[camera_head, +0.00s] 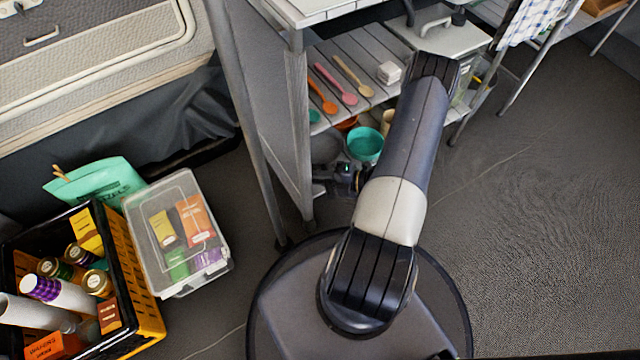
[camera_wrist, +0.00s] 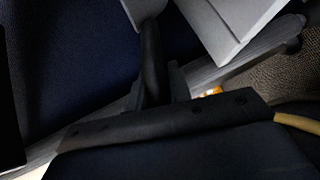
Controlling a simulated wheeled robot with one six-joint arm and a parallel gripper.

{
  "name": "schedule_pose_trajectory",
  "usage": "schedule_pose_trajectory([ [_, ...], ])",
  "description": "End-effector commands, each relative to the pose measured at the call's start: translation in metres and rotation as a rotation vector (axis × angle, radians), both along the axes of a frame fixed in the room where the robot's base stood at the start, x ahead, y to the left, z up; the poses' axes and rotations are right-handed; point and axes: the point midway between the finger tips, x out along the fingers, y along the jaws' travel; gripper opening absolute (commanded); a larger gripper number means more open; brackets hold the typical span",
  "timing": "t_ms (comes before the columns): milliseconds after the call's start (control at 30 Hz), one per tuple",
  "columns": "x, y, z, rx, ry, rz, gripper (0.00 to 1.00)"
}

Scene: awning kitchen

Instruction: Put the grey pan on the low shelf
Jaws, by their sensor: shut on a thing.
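The grey pan (camera_head: 325,149) shows in the head view as a dark grey rounded shape at the left of the unit's low level, beside a teal bowl (camera_head: 365,145). The spoon shelf above hides part of it. My gripper (camera_head: 346,180) is just in front of and below it, small and dark. In the wrist view a black handle (camera_wrist: 152,62) stands between the jaws, and my gripper is shut on it. The low shelf (camera_head: 319,189) is mostly hidden by my arm and the bowls. I cannot tell whether the pan rests on it.
A slatted shelf above holds an orange spoon (camera_head: 322,98), a pink spoon (camera_head: 335,84) and a beige spoon (camera_head: 353,76). The unit's front leg (camera_head: 298,130) stands left of my gripper. A clear box (camera_head: 178,230) and a yellow-black crate (camera_head: 140,300) stand left. The right floor is clear.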

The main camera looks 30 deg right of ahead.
Motion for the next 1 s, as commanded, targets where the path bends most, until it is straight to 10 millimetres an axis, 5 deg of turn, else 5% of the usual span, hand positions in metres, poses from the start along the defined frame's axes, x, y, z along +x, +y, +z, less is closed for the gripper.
schedule_pose_trajectory([
  [133, 0.0, 0.0, -0.032, 0.001, -0.001, 0.0, 0.0],
  [533, 0.004, 0.0, -0.033, 0.0, -0.001, 0.0, 0.0],
  [567, 0.003, 0.0, -0.034, 0.001, 0.001, 0.0, 0.2],
  [600, 0.003, 0.0, -0.033, 0.001, 0.001, 0.0, 0.23],
  [800, 0.003, 0.0, -0.033, 0.001, 0.001, 0.0, 0.4],
  [1000, 0.003, 0.0, -0.033, 0.0, 0.0, 0.0, 0.41],
])
